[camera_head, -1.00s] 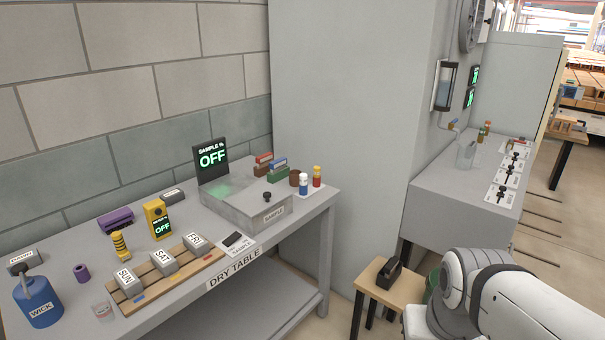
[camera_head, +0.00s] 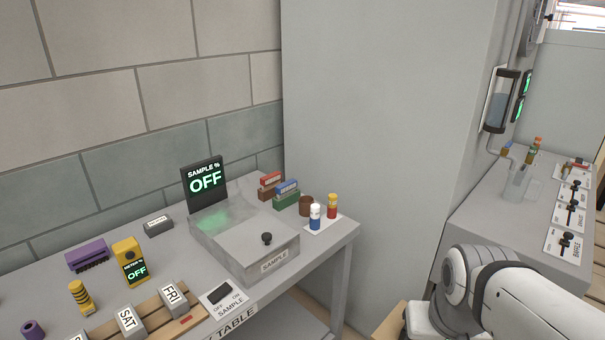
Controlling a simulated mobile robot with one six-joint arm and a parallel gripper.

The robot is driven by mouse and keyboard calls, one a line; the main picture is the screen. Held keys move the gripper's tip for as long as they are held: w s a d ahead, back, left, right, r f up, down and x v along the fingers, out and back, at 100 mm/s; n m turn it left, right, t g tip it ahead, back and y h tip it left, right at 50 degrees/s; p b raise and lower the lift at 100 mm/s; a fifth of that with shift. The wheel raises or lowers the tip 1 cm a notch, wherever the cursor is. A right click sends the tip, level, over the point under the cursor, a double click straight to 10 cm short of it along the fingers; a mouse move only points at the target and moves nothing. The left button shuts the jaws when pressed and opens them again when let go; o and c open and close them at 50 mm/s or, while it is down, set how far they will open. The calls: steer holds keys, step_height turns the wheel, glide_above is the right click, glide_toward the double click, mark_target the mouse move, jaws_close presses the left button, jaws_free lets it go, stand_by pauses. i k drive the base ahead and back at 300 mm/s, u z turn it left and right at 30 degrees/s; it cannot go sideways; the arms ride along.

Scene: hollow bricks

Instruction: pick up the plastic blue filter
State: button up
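I cannot make out for certain which thing is the plastic blue filter. The bottle stands upright on a white card beside a red-and-yellow bottle (camera_head: 332,207). My white arm (camera_head: 520,298) shows at the lower right; its gripper is out of view.
The grey dry table (camera_head: 330,240) bears a sample box (camera_head: 245,245), an OFF display (camera_head: 204,184), a yellow meter (camera_head: 130,262), a purple block (camera_head: 88,255) and day blocks on a wooden rack. A grey pillar stands behind. The right counter (camera_head: 480,205) carries a beaker and levers.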

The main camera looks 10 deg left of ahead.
mark_target(285, 189)
steer(key=u, duration=0.65)
steer(key=i, duration=1.1)
steer(key=u, duration=0.85)
